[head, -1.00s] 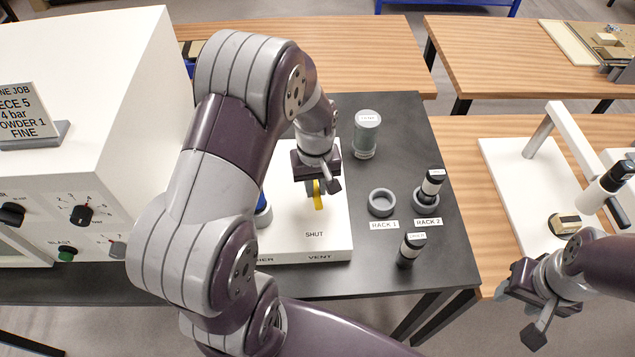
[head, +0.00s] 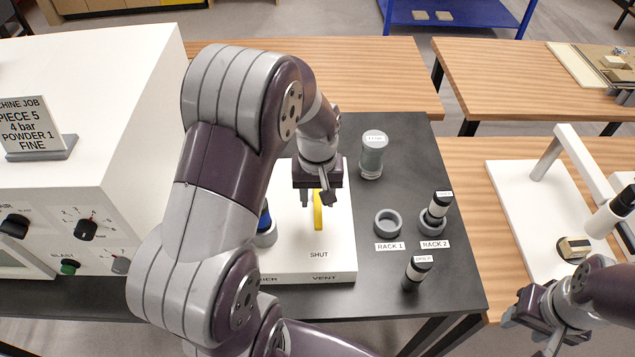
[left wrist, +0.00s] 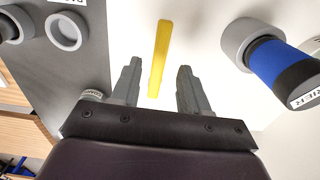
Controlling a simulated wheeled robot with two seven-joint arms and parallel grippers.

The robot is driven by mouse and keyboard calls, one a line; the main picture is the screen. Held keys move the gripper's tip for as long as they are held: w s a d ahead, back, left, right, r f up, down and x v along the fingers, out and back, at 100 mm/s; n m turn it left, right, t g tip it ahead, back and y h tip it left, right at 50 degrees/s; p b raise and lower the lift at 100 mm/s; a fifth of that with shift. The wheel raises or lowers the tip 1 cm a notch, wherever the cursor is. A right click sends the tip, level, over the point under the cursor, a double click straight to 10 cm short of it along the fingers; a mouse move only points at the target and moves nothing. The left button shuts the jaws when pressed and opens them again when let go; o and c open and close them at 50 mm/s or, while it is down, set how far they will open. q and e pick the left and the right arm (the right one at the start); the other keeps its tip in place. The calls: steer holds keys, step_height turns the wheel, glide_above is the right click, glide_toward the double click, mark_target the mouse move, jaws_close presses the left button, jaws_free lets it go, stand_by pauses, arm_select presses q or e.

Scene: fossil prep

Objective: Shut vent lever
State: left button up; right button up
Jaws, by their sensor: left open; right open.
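The yellow vent lever (head: 318,212) stands on the white panel (head: 290,262), behind the printed words SHUT and VENT. My left gripper (head: 318,200) is above the panel at the lever, with its jaws open. In the left wrist view the lever (left wrist: 160,58) lies between the two spread fingers of my left gripper (left wrist: 158,85), with a gap on each side. My arm hides part of the panel's left side. My right gripper (head: 535,325) is at the lower right, open and away from the panel.
A blue-banded bottle (left wrist: 275,62) sits in a grey holder beside the lever. Right of the panel are a capped jar (head: 372,155), an empty rack ring (head: 388,223), a filled rack ring (head: 434,220) and a small dark bottle (head: 416,272). A white machine (head: 90,120) stands left.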

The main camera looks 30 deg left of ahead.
arm_select(q)
step_height(320, 180, up, 10)
steer(key=shift+f, duration=0.25)
steer(key=m+t+b, duration=0.1)
steer(key=m+b, duration=0.1)
steer(key=m, duration=0.1)
glide_above(319, 218)
step_height(319, 218, down, 5)
steer(key=shift+f, duration=0.1)
steer(key=s+d+f+m+b, duration=0.1)
steer(key=s+f+b, duration=0.1)
steer(key=f, duration=0.1)
steer(key=s+d+f+m+b, duration=0.1)
steer(key=s+d+f+b, duration=0.1)
steer(key=f, duration=0.1)
steer(key=s+d+f+m+b, duration=0.1)
steer(key=s+d+f+b, duration=0.1)
steer(key=s+f, duration=0.1)
steer(key=shift+d+f, duration=0.2)
steer(key=shift+d, duration=0.05)
steer(key=shift+r+m, duration=0.15)
steer(key=shift+m, duration=0.15)
steer(key=shift+w, duration=0.15)
